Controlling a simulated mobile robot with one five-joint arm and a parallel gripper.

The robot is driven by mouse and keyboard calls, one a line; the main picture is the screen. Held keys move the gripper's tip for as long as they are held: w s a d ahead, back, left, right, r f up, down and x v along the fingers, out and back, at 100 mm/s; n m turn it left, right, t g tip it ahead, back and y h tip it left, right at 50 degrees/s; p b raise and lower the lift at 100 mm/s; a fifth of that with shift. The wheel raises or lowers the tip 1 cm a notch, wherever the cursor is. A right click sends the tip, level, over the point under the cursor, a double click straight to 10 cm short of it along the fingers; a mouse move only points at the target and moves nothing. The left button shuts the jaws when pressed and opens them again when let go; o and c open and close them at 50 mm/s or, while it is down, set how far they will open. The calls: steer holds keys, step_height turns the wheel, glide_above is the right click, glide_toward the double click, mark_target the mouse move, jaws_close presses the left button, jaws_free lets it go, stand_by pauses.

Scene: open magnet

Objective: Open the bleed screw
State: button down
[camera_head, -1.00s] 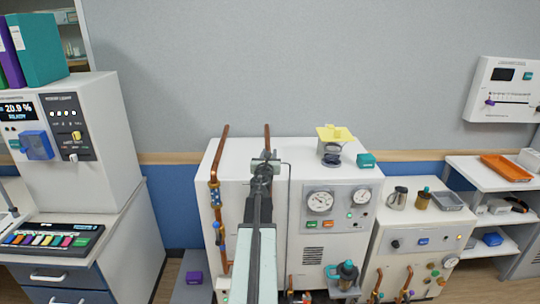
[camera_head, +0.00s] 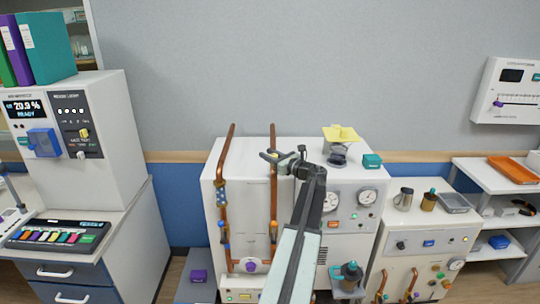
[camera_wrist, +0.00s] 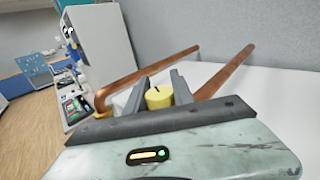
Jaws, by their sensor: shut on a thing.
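In the wrist view a short yellow cylindrical knob (camera_wrist: 158,97) with a dark line across its top sits between the two grey fingers of my gripper (camera_wrist: 160,90). The fingers are shut on its sides. It looks like the bleed screw, but no label shows. In the head view my gripper (camera_head: 271,158) is at the top of the white cabinet (camera_head: 240,157), beside the right copper pipe (camera_head: 273,195), and points left. The knob cannot be made out clearly there, and my arm covers part of the cabinet front.
A left copper pipe (camera_head: 222,185) carries blue fittings. A grey stand with a yellow top (camera_head: 341,133) and a teal block (camera_head: 372,160) are on the cabinet, right of my gripper. Gauges (camera_head: 367,196) are on its front. The wall is behind.

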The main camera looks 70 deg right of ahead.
steer(key=shift+w+a+n+t+y, duration=0.15)
steer(key=shift+n+t+y, duration=0.1)
steer(key=shift+n+y, duration=0.65)
steer(key=shift+s+a+n+t+y, duration=0.15)
steer(key=shift+n+y, duration=0.35)
steer(key=shift+y, duration=0.75)
steer(key=shift+w+a+n+t+y, duration=0.1)
steer(key=shift+a+n+t+y, duration=0.15)
steer(key=shift+n+y, duration=0.65)
steer(key=shift+y, duration=0.25)
steer(key=c, duration=1.1)
jaws_free()
steer(key=s, duration=0.7)
steer(key=shift+s, duration=0.4)
